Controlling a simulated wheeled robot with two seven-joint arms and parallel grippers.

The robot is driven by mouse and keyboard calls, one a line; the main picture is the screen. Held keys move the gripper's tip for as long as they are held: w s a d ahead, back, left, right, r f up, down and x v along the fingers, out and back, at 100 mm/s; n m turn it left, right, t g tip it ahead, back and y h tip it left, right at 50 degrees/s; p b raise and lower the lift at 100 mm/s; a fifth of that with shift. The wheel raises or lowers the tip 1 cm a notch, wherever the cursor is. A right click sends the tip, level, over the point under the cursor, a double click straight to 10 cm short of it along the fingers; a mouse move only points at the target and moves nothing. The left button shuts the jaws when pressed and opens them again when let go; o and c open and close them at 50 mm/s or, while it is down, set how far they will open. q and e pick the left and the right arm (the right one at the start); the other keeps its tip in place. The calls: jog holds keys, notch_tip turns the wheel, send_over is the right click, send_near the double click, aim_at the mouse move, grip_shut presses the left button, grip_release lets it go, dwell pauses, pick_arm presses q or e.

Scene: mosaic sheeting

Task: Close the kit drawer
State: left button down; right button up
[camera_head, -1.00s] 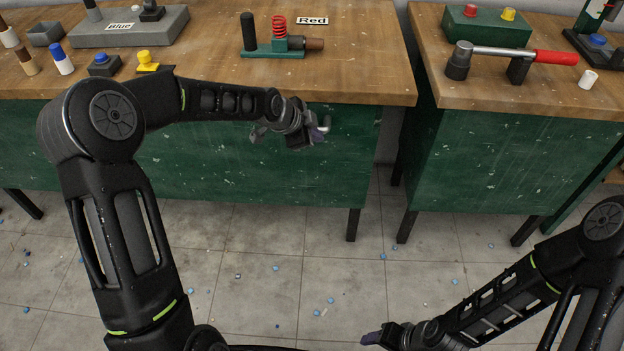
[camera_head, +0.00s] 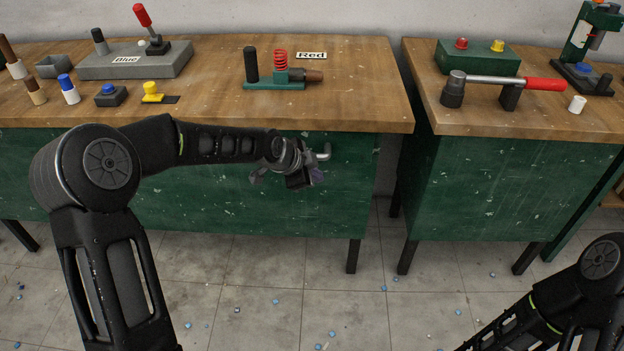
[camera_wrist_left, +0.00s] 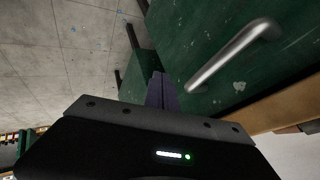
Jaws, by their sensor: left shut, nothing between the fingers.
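The kit drawer front (camera_head: 350,170) is a green panel with a silver handle (camera_head: 322,152) under the wooden bench top. It looks flush with the bench front, though my arm hides part of it. My left gripper (camera_head: 314,178) is shut and empty, just below and left of the handle. In the left wrist view the shut fingers (camera_wrist_left: 161,90) point at the green front, with the handle (camera_wrist_left: 232,55) to their right and apart from them. I cannot tell if the fingertips touch the front. My right gripper is out of the frame; only my right arm shows at lower right.
The bench top (camera_head: 215,110) holds a green fixture with a red spring (camera_head: 280,72), a grey lever block (camera_head: 135,60) and several small parts. A second green bench (camera_head: 520,185) stands to the right, past a narrow gap. Blue bits litter the tiled floor.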

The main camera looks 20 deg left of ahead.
pick_arm(q)
jog(key=v, duration=0.9)
jog(key=shift+r, duration=0.3)
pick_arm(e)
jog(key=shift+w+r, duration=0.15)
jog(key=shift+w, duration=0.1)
pick_arm(q)
jog(key=shift+a, duration=0.1)
